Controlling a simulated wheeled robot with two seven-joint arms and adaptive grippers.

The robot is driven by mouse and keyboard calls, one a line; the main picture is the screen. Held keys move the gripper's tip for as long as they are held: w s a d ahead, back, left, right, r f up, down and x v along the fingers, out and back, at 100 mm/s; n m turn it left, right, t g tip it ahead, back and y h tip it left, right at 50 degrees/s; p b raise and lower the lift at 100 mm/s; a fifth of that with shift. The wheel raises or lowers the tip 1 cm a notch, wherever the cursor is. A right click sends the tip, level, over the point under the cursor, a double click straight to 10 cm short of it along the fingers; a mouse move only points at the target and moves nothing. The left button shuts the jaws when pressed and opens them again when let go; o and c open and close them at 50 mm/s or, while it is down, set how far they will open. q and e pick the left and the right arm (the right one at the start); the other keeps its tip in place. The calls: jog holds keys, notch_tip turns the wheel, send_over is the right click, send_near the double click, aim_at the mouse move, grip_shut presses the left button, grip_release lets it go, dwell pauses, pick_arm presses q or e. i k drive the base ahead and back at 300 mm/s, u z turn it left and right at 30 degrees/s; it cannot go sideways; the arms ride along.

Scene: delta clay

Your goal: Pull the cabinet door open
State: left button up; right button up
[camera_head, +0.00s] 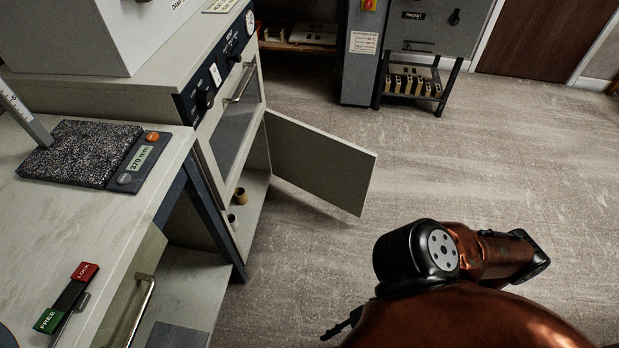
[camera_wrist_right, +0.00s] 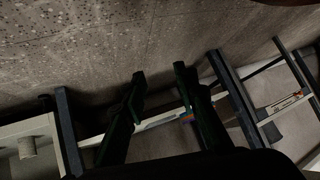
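The cabinet door (camera_head: 320,165) is a pale grey panel, swung wide open on the lower front of the grey cabinet (camera_head: 225,210). It stands out over the floor, and the shelf inside is exposed. My right arm is at the lower right of the head view, apart from the door. Dark finger parts of my right gripper (camera_head: 341,326) show at its left edge, mostly hidden by the arm. In the right wrist view my right gripper (camera_wrist_right: 160,72) has its two dark fingers spread, with nothing held between them. My left gripper is in neither view.
Small tan pots (camera_head: 240,196) stand inside the cabinet. A counter (camera_head: 60,225) with a dark granite plate (camera_head: 80,150) and a LOCK/FREE switch (camera_head: 66,298) is at the left. A grey stand (camera_head: 425,30) is at the back. The floor (camera_head: 450,150) right of the door is clear.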

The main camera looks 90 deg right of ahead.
aim_at(339, 172)
jog(key=u, duration=0.3)
jog(key=k, duration=1.05)
jog(key=z, duration=0.95)
